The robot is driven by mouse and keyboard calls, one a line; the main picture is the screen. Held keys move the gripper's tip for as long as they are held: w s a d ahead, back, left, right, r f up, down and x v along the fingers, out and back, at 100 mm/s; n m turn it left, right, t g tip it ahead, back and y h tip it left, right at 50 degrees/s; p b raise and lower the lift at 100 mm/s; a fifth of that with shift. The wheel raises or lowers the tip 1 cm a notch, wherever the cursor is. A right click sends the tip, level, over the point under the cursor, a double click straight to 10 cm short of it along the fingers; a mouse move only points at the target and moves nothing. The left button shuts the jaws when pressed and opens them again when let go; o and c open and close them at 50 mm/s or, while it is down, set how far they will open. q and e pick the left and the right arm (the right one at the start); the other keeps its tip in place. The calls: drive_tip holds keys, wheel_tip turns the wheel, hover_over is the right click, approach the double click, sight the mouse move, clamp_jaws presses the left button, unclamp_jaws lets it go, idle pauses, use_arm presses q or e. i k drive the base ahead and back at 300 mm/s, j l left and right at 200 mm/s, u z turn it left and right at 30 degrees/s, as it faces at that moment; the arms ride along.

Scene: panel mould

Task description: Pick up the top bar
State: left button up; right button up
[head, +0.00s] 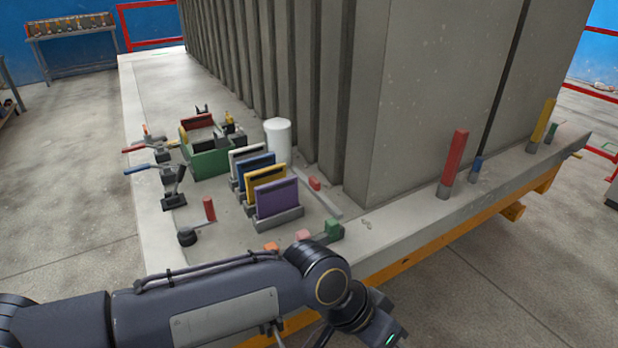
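I cannot tell which piece is the top bar. Upright bars stand in sockets along the right edge of the platform: a red bar (454,158), a short blue bar (476,169), a yellow bar (543,121) and a short green bar (551,132). A grey flat bar (318,192) lies on the platform near the panels. My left arm crosses the bottom of the head view. Its gripper (378,328) is at the bottom edge, in front of the platform and apart from all these bars. Its fingers are not clearly seen. My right gripper is out of view.
The concrete platform (150,222) carries tall grey panels (420,90), a rack of coloured plates (277,198), a green box (209,163), a white cylinder (278,138) and levers (172,188) at its left edge. A table (75,30) stands far left.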

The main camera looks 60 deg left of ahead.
sight(312, 183)
drive_tip(key=i+u, duration=0.35)
drive_tip(key=u, duration=0.15)
drive_tip(key=i+u, duration=0.3)
drive_tip(key=u, duration=0.15)
drive_tip(key=i+l+u, duration=0.2)
drive_tip(key=u, duration=0.3)
drive_tip(key=i+l+u, duration=0.45)
drive_tip(key=k+j, duration=0.05)
drive_tip(key=j, duration=0.05)
